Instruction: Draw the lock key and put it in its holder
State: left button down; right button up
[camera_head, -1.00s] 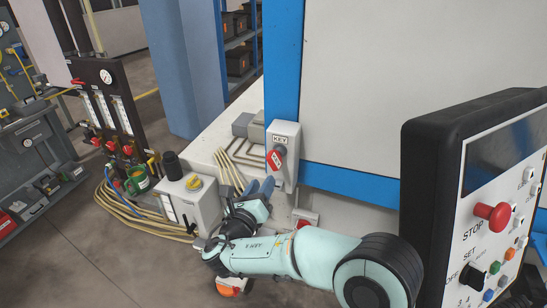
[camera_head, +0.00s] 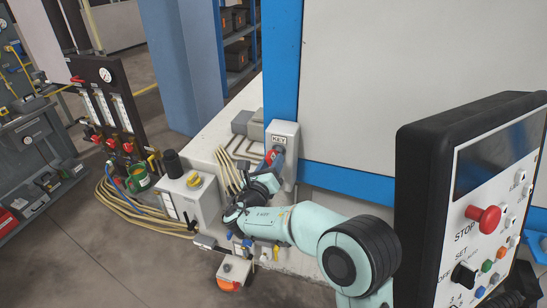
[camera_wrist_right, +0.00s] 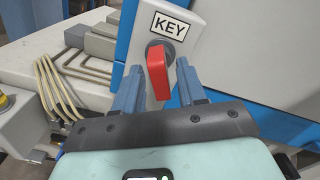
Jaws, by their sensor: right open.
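The red lock key (camera_wrist_right: 158,74) sits in the lock on a light grey box (camera_wrist_right: 194,28) labelled KEY, mounted by the blue post. In the head view the key (camera_head: 271,156) is mostly hidden by my right gripper (camera_head: 276,160). In the right wrist view my right gripper (camera_wrist_right: 160,68) is open, with one blue finger on each side of the key's grip. Gaps show between the fingers and the key, and I cannot tell the depth. My left gripper is in neither view. I cannot pick out the key's holder.
A control panel (camera_head: 480,185) with a red stop button stands close at the right.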

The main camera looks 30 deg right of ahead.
grip_shut()
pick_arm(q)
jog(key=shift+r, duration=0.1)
pick_arm(e)
jog(key=shift+n+p, duration=2.1)
jog(key=shift+n, duration=0.3)
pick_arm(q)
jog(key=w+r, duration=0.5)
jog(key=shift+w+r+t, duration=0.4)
pick_arm(e)
jog(key=shift+n, duration=0.6)
